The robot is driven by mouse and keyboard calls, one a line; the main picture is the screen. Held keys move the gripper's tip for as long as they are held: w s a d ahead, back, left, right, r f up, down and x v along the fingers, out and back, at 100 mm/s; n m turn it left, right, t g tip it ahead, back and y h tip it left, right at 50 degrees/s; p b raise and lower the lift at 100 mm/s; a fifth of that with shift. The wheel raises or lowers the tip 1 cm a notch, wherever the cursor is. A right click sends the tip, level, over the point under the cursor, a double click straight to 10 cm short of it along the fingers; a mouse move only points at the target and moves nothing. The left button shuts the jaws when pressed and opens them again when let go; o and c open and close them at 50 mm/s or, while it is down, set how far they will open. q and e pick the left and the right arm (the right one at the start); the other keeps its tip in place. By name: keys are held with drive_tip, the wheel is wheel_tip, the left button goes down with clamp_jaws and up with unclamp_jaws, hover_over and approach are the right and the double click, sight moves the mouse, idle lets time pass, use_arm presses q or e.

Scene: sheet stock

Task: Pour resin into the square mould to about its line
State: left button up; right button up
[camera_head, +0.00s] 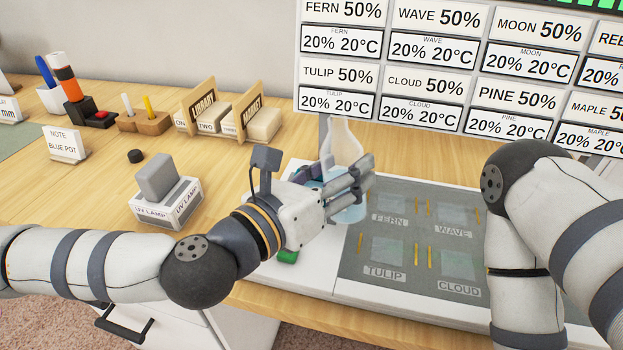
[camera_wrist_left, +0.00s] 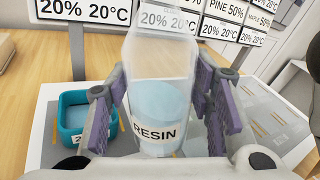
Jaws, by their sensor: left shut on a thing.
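My left gripper (camera_head: 350,188) is shut around a clear bottle (camera_head: 343,142) with a narrowing top. In the left wrist view the bottle (camera_wrist_left: 160,62) stands about upright between the fingers (camera_wrist_left: 160,108). It bears a RESIN label and holds pale blue liquid in its lower part. The teal square mould (camera_wrist_left: 47,118) stands to the left of the bottle in that view, on the white board. A paler blue surface shows inside it; its line cannot be made out. In the head view the mould is mostly hidden behind my gripper. My right gripper is out of the frame.
A grey panel (camera_head: 352,267) with squares named FERN, WAVE, TULIP and CLOUD lies right of the gripper. A sign board (camera_head: 383,77) stands behind. A UV lamp (camera_head: 165,200), a note card (camera_head: 65,145) and wooden holders (camera_head: 145,122) stand on the left. My right arm covers the right side.

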use_arm(q)
drive_tip(key=m, duration=0.1)
drive_tip(key=w+a+r+m+b, duration=0.1)
drive_tip(key=shift+w+r+m+t+b, duration=0.1)
drive_tip(key=shift+m+t+b, duration=0.2)
drive_tip(key=shift+r, duration=0.25)
drive_tip(key=shift+d+r, duration=0.1)
drive_tip(key=shift+r, duration=0.1)
drive_tip(key=s+d+r+p, duration=0.1)
drive_tip(key=s+r, duration=0.1)
drive_tip(key=s+d+r+p, duration=0.1)
drive_tip(key=r, duration=0.1)
drive_tip(key=shift+s+d+p, duration=0.2)
drive_tip(key=shift+s+p, duration=0.15)
drive_tip(key=shift+s, duration=0.05)
drive_tip(key=shift+s+d+r, duration=0.35)
drive_tip(key=shift+s+d, duration=0.1)
drive_tip(key=shift+s, duration=0.15)
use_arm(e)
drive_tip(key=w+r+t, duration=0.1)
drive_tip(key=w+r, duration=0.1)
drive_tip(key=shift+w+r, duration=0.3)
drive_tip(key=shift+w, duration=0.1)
use_arm(q)
drive_tip(key=shift+a, duration=0.1)
